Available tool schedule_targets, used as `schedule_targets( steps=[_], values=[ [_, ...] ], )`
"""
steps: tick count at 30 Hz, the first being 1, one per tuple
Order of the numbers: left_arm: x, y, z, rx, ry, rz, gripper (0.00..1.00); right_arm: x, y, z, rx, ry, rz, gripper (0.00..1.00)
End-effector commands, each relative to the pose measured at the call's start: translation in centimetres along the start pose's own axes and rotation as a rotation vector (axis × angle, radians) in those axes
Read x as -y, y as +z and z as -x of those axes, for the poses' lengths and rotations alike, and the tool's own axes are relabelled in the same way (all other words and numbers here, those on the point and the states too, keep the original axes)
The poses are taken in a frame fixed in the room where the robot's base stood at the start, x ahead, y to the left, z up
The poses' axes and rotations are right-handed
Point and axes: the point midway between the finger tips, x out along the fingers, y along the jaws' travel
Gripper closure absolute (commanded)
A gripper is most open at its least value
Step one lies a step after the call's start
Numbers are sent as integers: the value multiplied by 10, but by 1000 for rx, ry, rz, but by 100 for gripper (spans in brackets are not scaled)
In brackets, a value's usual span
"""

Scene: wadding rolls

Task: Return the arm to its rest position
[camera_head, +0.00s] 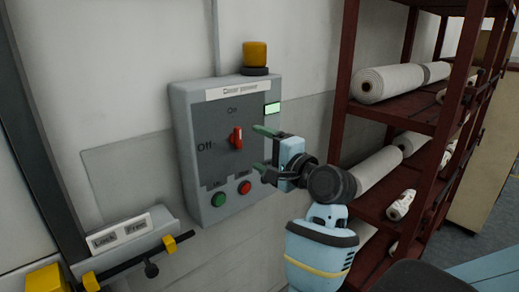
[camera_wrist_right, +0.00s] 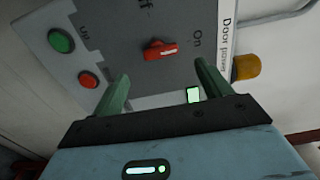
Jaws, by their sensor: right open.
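My right gripper (camera_head: 258,148) is in front of the right part of the grey door power panel (camera_head: 205,185) on the wall. It is open and empty, with its two green fingers apart. The fingers also show in the right wrist view (camera_wrist_right: 162,85), pointing at the panel. The red rotary switch (camera_head: 236,138) stands upright, toward the "On" label, and is left of the fingers, apart from them. It also shows in the right wrist view (camera_wrist_right: 160,50). A small green light (camera_head: 272,108) is lit on the panel. My left gripper is not in view.
A dark red shelf rack (camera_head: 342,85) with white wadding rolls (camera_head: 390,82) stands close on the right of my arm. A yellow beacon (camera_head: 255,54) is above the panel. A lock bar with yellow parts (camera_head: 130,262) is at the lower left.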

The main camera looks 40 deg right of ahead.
Motion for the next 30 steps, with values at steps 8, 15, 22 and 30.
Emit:
schedule_targets(
  steps=[8,15,22,30],
  values=[
    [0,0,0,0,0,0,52,0,0,0,0,0,0,23],
    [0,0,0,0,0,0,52,-23,2,-4,-11,40,58,23],
    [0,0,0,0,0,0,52,-133,13,-8,-24,218,369,23],
    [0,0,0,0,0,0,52,-284,47,34,87,415,817,23]
  ],
)
